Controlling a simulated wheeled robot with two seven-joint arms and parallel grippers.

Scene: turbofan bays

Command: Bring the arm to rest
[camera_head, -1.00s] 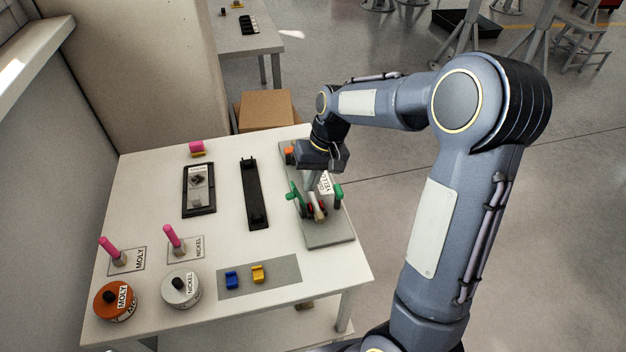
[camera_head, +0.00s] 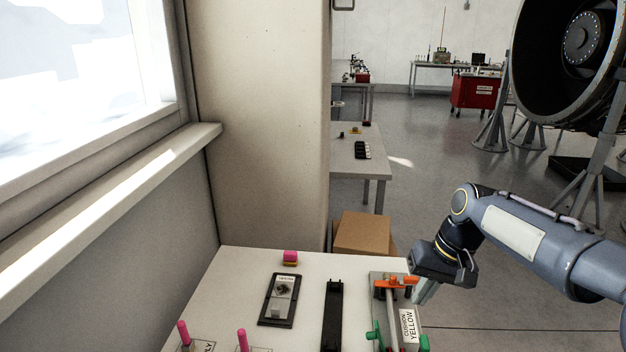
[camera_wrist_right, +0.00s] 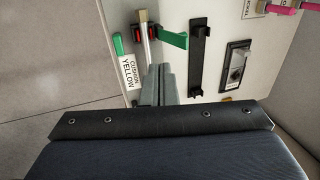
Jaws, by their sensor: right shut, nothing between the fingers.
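My right arm comes in from the right in the head view. Its gripper (camera_head: 427,290) is beside the right edge of the white table, next to the fixture plate with the orange and green parts. In the right wrist view the fingers (camera_wrist_right: 159,84) are together with nothing between them. My left gripper is not in view.
A cardboard box (camera_head: 362,234) stands behind. Open floor lies to the right.

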